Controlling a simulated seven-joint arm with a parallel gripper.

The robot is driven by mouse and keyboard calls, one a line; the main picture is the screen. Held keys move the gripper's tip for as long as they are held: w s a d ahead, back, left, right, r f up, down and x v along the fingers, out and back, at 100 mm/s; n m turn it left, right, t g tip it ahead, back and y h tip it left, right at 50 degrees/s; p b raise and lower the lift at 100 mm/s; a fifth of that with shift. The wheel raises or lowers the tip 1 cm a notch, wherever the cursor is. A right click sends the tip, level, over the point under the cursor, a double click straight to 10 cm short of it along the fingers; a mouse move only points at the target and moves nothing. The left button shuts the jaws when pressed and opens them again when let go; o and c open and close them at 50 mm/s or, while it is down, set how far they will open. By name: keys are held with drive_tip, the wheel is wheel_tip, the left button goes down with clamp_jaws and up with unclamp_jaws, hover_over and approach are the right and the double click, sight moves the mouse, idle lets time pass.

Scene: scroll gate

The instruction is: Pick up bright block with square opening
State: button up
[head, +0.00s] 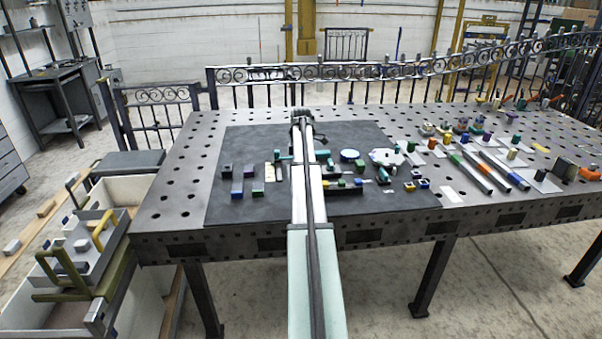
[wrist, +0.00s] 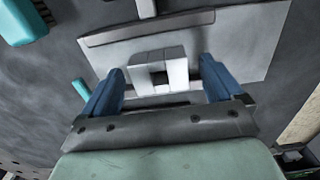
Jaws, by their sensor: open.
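In the wrist view, a bright white block with a square opening (wrist: 176,71) lies on a light grey plate (wrist: 245,45). My gripper (wrist: 160,88) is open, with one blue finger to the left of the block and one to the right. The block sits between and just beyond the fingers, with a gap on each side. In the head view my arm (head: 305,180) reaches over the dark mat (head: 235,150), and it hides the block and the fingertips.
Teal pieces (wrist: 20,20) lie at the left of the wrist view. A grey bar (wrist: 150,27) lies behind the block. In the head view, several small coloured blocks (head: 237,190) lie on the mat, and more parts stand on the perforated table (head: 180,190) to the right.

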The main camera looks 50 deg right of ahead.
drive_tip(key=shift+f, duration=0.2)
drive_tip(key=c, duration=1.6)
drive_tip(key=shift+o, duration=0.2)
